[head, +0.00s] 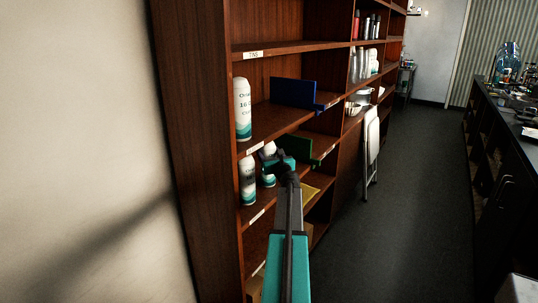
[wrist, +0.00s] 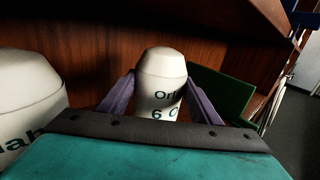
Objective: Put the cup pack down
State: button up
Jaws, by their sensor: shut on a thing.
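My gripper (head: 271,160) is inside the lower bay of the brown shelf unit (head: 190,140). In the wrist view my gripper (wrist: 160,100) has its two purple fingers closed on either side of a white cup pack (wrist: 163,85) with dark lettering. That pack is upright and shows partly in the head view (head: 268,176), behind my gripper. I cannot tell whether its base touches the shelf board. A second white and teal cup pack (head: 248,180) stands to its left and also shows in the wrist view (wrist: 28,95).
Another cup pack (head: 242,109) stands on the shelf above, left of a blue divider (head: 292,93). A green divider (head: 297,147) stands right of the held pack. A folded white chair (head: 371,145) leans farther along. The grey aisle floor (head: 410,200) is clear.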

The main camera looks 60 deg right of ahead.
dwell(0.3)
jog(key=o, duration=1.7)
jog(key=b+v, duration=0.1)
jog(key=v, duration=1.1)
jog(key=shift+r, duration=0.1)
